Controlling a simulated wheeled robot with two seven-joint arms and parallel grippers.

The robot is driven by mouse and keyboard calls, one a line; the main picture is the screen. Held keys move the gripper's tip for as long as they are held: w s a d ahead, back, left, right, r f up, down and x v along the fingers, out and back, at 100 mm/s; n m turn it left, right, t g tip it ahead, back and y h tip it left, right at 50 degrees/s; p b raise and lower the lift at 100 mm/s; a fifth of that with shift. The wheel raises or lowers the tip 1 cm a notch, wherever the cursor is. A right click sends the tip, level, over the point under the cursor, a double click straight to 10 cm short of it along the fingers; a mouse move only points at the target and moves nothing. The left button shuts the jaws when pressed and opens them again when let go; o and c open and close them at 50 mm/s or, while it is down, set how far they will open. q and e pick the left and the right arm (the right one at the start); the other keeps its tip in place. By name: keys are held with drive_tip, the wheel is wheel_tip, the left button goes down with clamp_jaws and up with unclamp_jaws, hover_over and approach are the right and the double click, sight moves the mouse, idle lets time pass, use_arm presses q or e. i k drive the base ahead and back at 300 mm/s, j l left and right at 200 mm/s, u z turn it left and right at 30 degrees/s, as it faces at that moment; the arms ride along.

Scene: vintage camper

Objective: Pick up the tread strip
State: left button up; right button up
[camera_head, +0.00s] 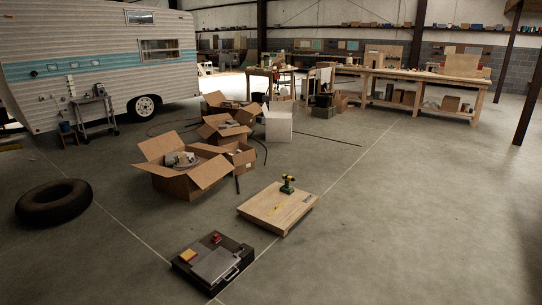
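I cannot tell for certain which thing is the tread strip. A long thin dark strip (330,139) lies flat on the concrete floor, right of the white box. A short dark piece (237,185) lies on the floor beside the open cardboard boxes. A small dark patch (307,198) shows on the right side of the low wooden platform (260,209). Neither of my grippers shows in the view.
A black case (237,273) with small items on it is in front. A green drill (287,184) stands on the platform. Open cardboard boxes (173,183), a tire (54,203), a camper (90,60) and a workbench (405,75) stand around. The right floor is clear.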

sight(277, 207)
drive_tip(key=i+l+z, duration=0.1)
drive_tip(key=i+z, duration=0.4)
drive_tip(key=i, duration=1.6)
drive_tip(key=i+u, duration=0.2)
drive_tip(key=i, duration=0.35)
drive_tip(key=i+l+u, duration=0.25)
drive_tip(key=i, duration=0.25)
drive_tip(key=i+l+u, duration=0.2)
drive_tip(key=i, duration=0.3)
drive_tip(key=i+l+u, duration=0.1)
drive_tip(key=u, duration=0.25)
drive_tip(key=i+l+u, duration=0.1)
drive_tip(key=l+u, duration=0.25)
drive_tip(key=u, duration=0.4)
drive_tip(key=i+l+u, duration=0.15)
drive_tip(key=l+u, duration=0.2)
drive_tip(key=l, duration=1)
drive_tip(key=l+u, duration=0.3)
drive_tip(key=l, duration=1.05)
